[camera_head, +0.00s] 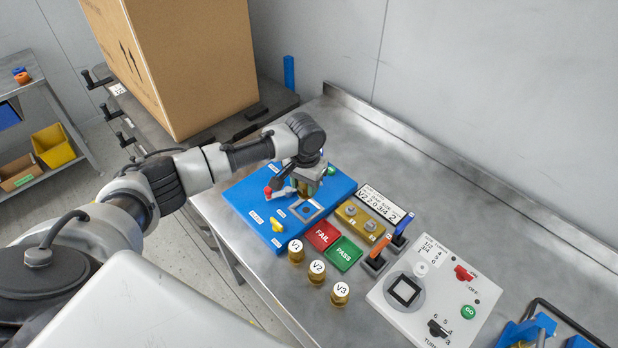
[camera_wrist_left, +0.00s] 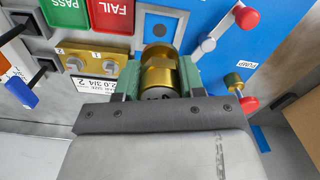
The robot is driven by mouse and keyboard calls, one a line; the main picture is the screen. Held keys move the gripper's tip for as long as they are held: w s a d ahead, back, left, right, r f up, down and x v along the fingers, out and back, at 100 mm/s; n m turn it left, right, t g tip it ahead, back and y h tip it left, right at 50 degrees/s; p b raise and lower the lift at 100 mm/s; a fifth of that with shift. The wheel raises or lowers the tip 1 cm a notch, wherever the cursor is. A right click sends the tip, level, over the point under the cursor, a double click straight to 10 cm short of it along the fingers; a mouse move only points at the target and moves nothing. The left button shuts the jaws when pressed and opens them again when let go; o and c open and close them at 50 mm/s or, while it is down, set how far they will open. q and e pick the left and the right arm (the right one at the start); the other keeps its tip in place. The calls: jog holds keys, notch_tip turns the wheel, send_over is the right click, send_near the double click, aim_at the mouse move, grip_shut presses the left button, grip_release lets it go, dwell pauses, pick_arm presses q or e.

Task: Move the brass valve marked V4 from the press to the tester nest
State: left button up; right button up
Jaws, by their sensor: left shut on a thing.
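My left gripper (camera_head: 305,188) is over the blue base plate (camera_head: 338,187) of the press, near its red-knobbed lever (camera_head: 268,192). In the left wrist view its green fingers (camera_wrist_left: 158,85) are shut on a brass valve (camera_wrist_left: 158,72). The valve's label is mostly hidden, so I cannot read it. I cannot tell whether the valve touches the plate. A grey square plate (camera_head: 308,210) with an opening lies on the blue base in front of the gripper. The white tester box (camera_head: 455,290) at right has a dark square nest (camera_head: 404,291). My right gripper is not in view.
Brass valves V1 (camera_head: 296,252), V2 (camera_head: 316,272) and V3 (camera_head: 340,294) stand near the front edge. The FAIL pad (camera_head: 322,235), PASS pad (camera_head: 344,254), brass block (camera_head: 360,218) and orange-handled tool (camera_head: 378,250) lie between press and tester. A cardboard box (camera_head: 190,60) stands behind left.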

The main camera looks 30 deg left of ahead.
aim_at(306, 195)
pick_arm(q)
jog(key=shift+f+b, duration=0.85)
jog(key=shift+b, duration=0.1)
notch_tip(306, 195, down, 2)
jog(key=b, duration=0.2)
jog(key=shift+f+b, duration=0.1)
jog(key=shift+b, duration=0.25)
jog(key=shift+w+f, duration=0.1)
jog(key=shift+f, duration=0.45)
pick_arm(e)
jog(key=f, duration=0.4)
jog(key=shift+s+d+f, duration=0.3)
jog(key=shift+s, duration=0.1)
pick_arm(q)
jog(key=shift+p, duration=1.15)
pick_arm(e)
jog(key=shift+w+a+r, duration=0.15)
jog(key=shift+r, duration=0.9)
pick_arm(q)
jog(key=shift+f, duration=0.95)
jog(key=shift+f+p, duration=0.1)
jog(key=shift+p, duration=0.3)
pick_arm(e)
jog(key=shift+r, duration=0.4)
